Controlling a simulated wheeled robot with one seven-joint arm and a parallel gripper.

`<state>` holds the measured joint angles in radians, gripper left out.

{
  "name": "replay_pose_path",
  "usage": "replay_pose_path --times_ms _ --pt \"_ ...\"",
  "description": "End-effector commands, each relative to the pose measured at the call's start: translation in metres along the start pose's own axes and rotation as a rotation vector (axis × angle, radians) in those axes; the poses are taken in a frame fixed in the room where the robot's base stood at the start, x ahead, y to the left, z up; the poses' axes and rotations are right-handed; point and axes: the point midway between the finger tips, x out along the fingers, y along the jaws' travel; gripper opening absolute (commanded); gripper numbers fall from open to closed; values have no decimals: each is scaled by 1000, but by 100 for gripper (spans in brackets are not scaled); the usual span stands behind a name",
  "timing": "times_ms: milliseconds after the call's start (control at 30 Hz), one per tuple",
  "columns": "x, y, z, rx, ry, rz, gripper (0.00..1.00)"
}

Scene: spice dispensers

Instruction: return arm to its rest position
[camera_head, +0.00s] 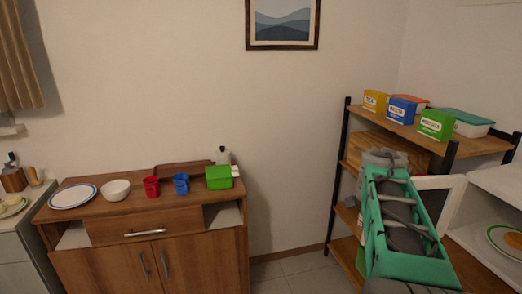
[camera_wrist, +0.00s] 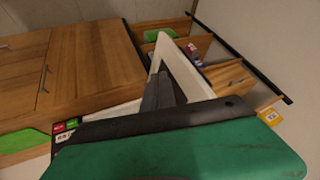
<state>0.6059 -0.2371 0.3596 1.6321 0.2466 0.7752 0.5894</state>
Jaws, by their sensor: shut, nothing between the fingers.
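My gripper (camera_wrist: 158,88) shows in the wrist view as two dark grey fingers pressed together, with nothing between them. The fingers lie close to a white frame (camera_wrist: 184,70) in that picture; I cannot tell whether they touch it. In the head view my green and grey arm is raised at the right, in front of the wooden shelf unit (camera_head: 450,148). The fingertips cannot be made out there. The white frame (camera_head: 455,205) also stands beside my arm in the head view.
Yellow (camera_head: 375,101), blue (camera_head: 401,109) and green (camera_head: 436,124) boxes stand on the top shelf. A white cabinet (camera_head: 500,187) holding a plate is at far right. The wooden sideboard (camera_head: 190,221) at left bears a plate, bowl, cups and green box. The floor between is clear.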

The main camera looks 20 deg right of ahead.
Motion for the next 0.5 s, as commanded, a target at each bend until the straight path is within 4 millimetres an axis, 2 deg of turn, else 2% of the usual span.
replay_pose_path --times_ms 100,167,200,267,300,367,400,500 --pt "28 32 65 -333 -160 50 0" --pt "34 53 101 -472 -246 60 0" --pt "33 67 126 -558 -301 58 0" --pt "25 81 166 -688 -374 37 0" --pt "17 87 192 -766 -414 17 0" --pt "2 93 230 -870 -463 -17 0" --pt "-8 97 254 -927 -487 -41 0" --pt "-41 98 308 -1078 -506 -121 0"
